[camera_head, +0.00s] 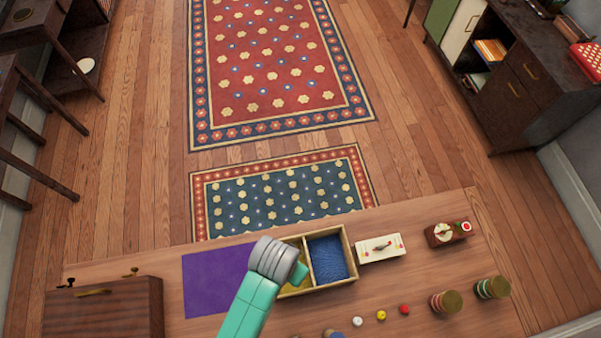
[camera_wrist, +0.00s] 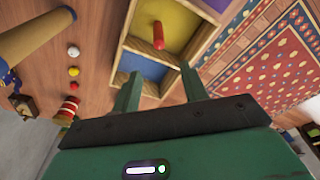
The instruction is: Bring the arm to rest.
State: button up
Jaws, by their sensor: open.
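My gripper (camera_wrist: 160,88) is open, with two green fingers apart and nothing seen between them. In the head view, my green arm with its grey wrist reaches over the tabletop, and my gripper (camera_head: 298,274) is over the left part of a wooden divided tray (camera_head: 352,262). The tray also shows in the wrist view (camera_wrist: 125,45), beyond the fingertips, with a yellow and a blue compartment. A red peg-like piece (camera_wrist: 158,36) is at the yellow compartment; whether it stands or lies I cannot tell. My arm hides part of the tray in the head view.
A purple mat (camera_head: 215,280) lies left of the tray, and a dark wooden box (camera_head: 105,308) stands at the far left. A white card (camera_head: 380,249), a small brown device (camera_head: 447,233), small balls (camera_head: 381,315) and two striped round containers (camera_head: 446,302) are to the right.

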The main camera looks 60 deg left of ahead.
jog(key=shift+r, duration=0.2)
dwell(0.6)
jog(key=w+a+r+m+t+y, duration=0.15)
jog(key=w+r+t, duration=0.35)
jog(key=w+r, duration=0.9)
jog(key=w+d+r+t, duration=0.2)
jog(key=w+r, duration=0.1)
jog(key=r, duration=0.4)
jog(key=w+d+r+t+y, duration=0.1)
jog(key=w+r+t, duration=0.2)
jog(key=r, duration=0.4)
jog(key=w+d+r+t, duration=0.2)
jog(key=w+r, duration=0.2)
jog(key=r, duration=0.2)
jog(key=s+d+r+m+t+h, duration=0.1)
jog(key=s+d+r+t, duration=0.3)
jog(key=r, duration=0.7)
jog(key=s+d+r+m+t+h, duration=0.1)
jog(key=d+r+t, duration=0.35)
jog(key=r, duration=0.75)
jog(key=s+d+r+m+t+h, duration=0.1)
jog(key=s+d+r+t+h, duration=0.3)
jog(key=r, duration=0.7)
notch_tip(320, 180, up, 13)
jog(key=w+g+y+p, duration=0.1)
jog(key=y+p, duration=0.2)
jog(key=p, duration=1)
jog(key=shift+w+d+f, duration=0.15)
jog(key=shift+w+d, duration=0.15)
jog(key=shift+w, duration=0.1)
